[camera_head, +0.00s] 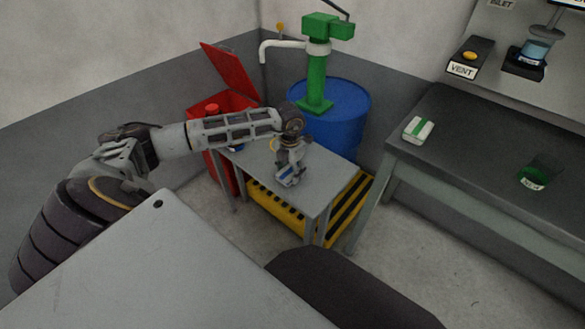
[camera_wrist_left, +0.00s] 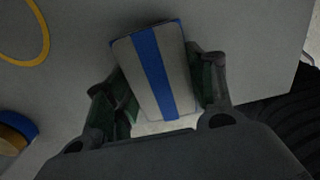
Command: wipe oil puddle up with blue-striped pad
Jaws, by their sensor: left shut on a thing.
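The blue-striped pad (camera_head: 288,178) is a pale block with a blue stripe, over the small grey table (camera_head: 318,187). My left gripper (camera_head: 290,168) points down and is shut on it. In the left wrist view the pad (camera_wrist_left: 152,62) sits between the two fingers, its striped face toward the camera. I cannot tell whether the pad touches the tabletop. No oil puddle can be made out; the arm and gripper cover part of the table. My right gripper is not in view.
A yellow ring (camera_wrist_left: 42,48) marks the tabletop. A blue-and-tan round item (camera_wrist_left: 14,132) stands near it. A red bin (camera_head: 238,103), blue drum (camera_head: 345,112) with green pump (camera_head: 316,80) stand behind. A green-striped pad (camera_head: 418,130) lies on the right bench (camera_head: 465,140).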

